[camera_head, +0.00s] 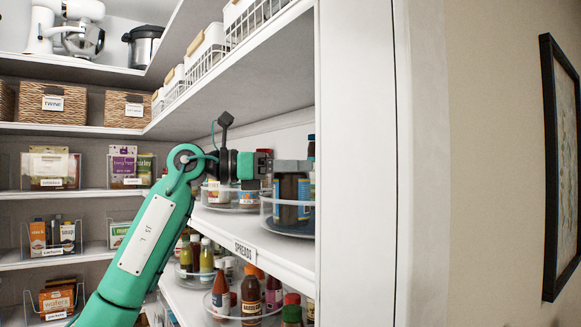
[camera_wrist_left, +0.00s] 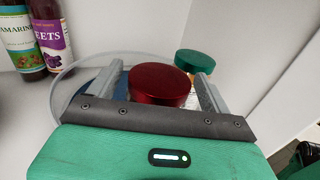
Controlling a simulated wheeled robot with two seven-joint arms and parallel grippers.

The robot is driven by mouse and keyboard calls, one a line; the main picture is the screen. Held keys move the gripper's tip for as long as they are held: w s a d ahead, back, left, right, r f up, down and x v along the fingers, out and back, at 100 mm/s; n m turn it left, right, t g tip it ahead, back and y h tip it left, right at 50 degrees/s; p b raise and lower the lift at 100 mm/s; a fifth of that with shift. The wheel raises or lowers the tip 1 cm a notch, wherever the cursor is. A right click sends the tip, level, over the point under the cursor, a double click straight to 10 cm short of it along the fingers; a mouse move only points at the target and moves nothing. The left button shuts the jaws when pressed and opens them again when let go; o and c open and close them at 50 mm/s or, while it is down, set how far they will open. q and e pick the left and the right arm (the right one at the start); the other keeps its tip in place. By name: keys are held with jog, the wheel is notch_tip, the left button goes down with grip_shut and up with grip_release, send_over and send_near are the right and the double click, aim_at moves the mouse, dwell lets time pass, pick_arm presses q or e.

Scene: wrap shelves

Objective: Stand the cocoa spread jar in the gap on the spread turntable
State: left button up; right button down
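A dark brown jar (camera_head: 287,200), which looks like the cocoa spread, stands upright at the front of the clear-rimmed spread turntable (camera_head: 272,222). In the left wrist view a jar's dark red lid (camera_wrist_left: 158,84) is between the two grey fingers. My left gripper (camera_head: 292,167) reaches in from the left and its fingers flank the jar top. Whether they press on it or stand slightly apart cannot be told. The turntable's clear rim (camera_wrist_left: 66,75) also shows in the wrist view. Gripper and jar hide most of the gap. My right gripper is not in view.
A green-lidded jar (camera_wrist_left: 196,64) stands just beyond the red lid, close to a white wall. Another turntable (camera_head: 228,206) with jars is farther in on this shelf. Sauce bottles (camera_head: 251,297) fill the shelf below. A white upright panel (camera_head: 355,160) closes the right side.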

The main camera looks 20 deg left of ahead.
pick_arm(q)
jog(key=shift+r, duration=0.2)
jog(key=b+v, duration=0.5)
jog(key=v, duration=0.7)
